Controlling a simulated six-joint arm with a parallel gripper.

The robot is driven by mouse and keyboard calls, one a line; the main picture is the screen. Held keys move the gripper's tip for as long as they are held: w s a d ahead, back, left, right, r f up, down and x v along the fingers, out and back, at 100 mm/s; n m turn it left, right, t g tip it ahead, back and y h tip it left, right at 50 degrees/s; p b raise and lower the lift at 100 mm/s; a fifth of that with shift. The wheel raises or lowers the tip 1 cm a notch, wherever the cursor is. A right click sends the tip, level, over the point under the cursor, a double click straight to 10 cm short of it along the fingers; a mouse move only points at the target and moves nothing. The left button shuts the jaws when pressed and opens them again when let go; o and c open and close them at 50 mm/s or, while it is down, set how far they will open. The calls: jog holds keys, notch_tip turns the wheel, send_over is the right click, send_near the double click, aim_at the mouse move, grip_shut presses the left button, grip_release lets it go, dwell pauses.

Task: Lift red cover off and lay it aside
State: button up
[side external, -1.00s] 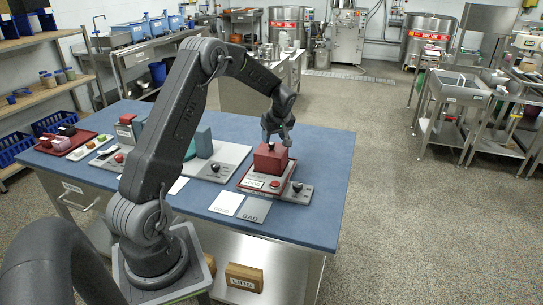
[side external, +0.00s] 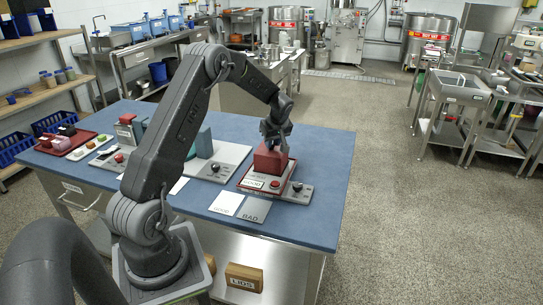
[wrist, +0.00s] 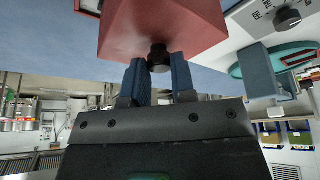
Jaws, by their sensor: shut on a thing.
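The red cover (side external: 269,160) is a box-shaped lid with a dark knob on top. In the wrist view the red cover (wrist: 160,25) fills the top middle. Its black knob (wrist: 159,58) is between the two blue fingertips of my gripper (wrist: 158,75), which is shut on it. I see no gap between cover and base in the side view.
A grey machine plate (side external: 228,160) with a teal part stands left of the cover. A red tray (side external: 68,142) is at the far left. Blue tabletop (side external: 322,155) right of the base is clear.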

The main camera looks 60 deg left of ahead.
grip_shut()
jog(key=shift+r, duration=0.1)
notch_tip(320, 180, up, 9)
jog(key=w+d+m+t+h, duration=0.1)
jog(key=w+d+m+t, duration=0.25)
jog(key=m, duration=0.55)
jog(key=w+d+f, duration=0.7)
jog(key=w+f, duration=0.2)
jog(key=f, duration=0.1)
jog(key=shift+w+f, duration=0.25)
jog(key=shift+f, duration=0.15)
jog(key=shift+f, duration=0.15)
